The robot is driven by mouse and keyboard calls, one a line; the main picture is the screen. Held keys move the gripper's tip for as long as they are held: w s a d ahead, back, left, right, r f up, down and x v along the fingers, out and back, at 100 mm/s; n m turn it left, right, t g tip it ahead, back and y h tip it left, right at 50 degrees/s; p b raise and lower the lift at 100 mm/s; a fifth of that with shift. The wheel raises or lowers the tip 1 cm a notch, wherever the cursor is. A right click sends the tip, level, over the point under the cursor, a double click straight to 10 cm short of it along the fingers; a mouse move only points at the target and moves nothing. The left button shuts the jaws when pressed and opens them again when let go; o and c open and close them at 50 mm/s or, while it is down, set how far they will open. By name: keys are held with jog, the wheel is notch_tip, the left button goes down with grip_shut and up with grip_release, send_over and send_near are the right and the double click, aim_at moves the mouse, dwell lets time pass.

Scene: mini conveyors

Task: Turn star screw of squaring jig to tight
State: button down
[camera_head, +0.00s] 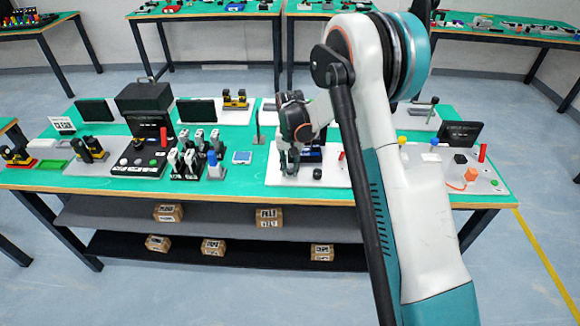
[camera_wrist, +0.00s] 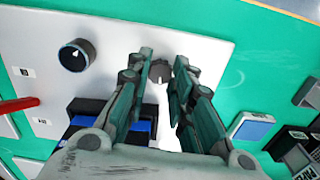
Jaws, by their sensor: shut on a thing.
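The star screw (camera_wrist: 161,72) is a dark grey knob on the white plate near its edge in the wrist view. My gripper (camera_wrist: 161,76) reaches down around it, with a finger on each side, shut on the knob. In the head view my gripper (camera_head: 289,168) is low over the front left part of the white plate (camera_head: 275,172), and I cannot make out the screw there. A black block with blue parts (camera_wrist: 100,116) lies partly behind my fingers in the wrist view. Which parts belong to the squaring jig I cannot tell.
A round black knob with a white arrow (camera_wrist: 76,55) and a red handle (camera_wrist: 20,105) are on the same plate. A small blue-screened device (camera_wrist: 252,128) lies on the green table (camera_wrist: 240,50). Several dark tools (camera_head: 187,155) stand left of my gripper.

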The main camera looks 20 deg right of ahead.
aim_at(290, 170)
jog(key=c, duration=1.4)
grip_release()
notch_tip(290, 170, up, 12)
